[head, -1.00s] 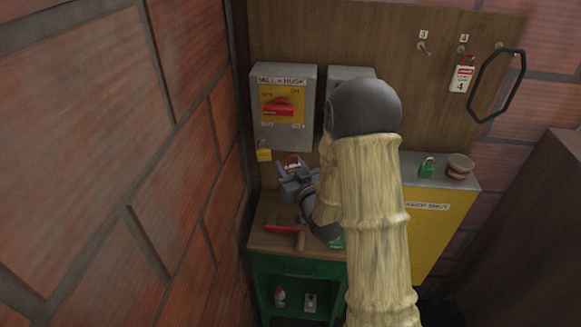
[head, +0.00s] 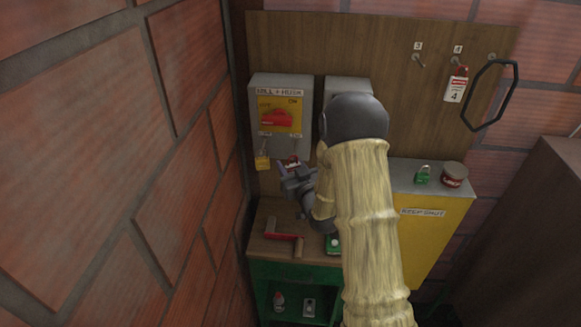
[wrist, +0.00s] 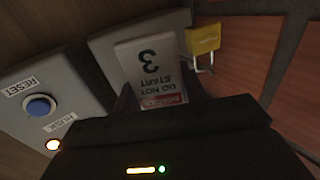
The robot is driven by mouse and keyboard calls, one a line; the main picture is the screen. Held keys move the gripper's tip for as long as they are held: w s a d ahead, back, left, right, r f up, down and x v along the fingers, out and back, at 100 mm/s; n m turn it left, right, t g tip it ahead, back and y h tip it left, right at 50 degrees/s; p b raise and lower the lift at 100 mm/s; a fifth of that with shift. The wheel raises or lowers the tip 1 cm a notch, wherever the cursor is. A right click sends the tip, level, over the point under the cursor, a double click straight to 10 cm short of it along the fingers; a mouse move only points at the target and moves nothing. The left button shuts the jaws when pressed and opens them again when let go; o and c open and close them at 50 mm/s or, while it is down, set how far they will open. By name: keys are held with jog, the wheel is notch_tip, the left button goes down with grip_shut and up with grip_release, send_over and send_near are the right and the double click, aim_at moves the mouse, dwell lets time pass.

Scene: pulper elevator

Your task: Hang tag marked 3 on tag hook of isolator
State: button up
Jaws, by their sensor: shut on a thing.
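My gripper (head: 290,172) is shut on the tag marked 3 (wrist: 150,62), a white card with a red band reading DO NOT START. In the wrist view the tag stands out beyond the jaws, in front of the isolator (wrist: 106,42). In the head view, the isolator (head: 280,98) is the grey box labelled MILL + HUSK, with a red handle (head: 277,118) on a yellow plate. A yellow padlock (head: 262,162) hangs at its lower left; it also shows in the wrist view (wrist: 203,40). The tag hook cannot be made out, and contact between tag and isolator is unclear.
A box with a blue RESET button (wrist: 39,107) is close to the gripper. Tag 4 (head: 455,88) hangs on the board beside an empty hook marked 3 (head: 417,60). A red-handled tool (head: 283,237) lies on the bench. A green padlock (head: 422,175) stands on the yellow cabinet (head: 425,235).

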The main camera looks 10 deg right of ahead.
jog(key=shift+w+d+f+b, duration=0.15)
jog(key=shift+w+f, duration=0.05)
jog(key=shift+w, duration=0.35)
jog(key=shift+w+d+f+b, duration=0.15)
jog(key=shift+w+f+b, duration=0.05)
jog(key=shift+w, duration=0.35)
jog(key=shift+w+d+f+b, duration=0.15)
jog(key=shift+w+f, duration=0.05)
jog(key=shift+w, duration=0.35)
jog(key=o, duration=1.1)
jog(key=shift+c, duration=0.2)
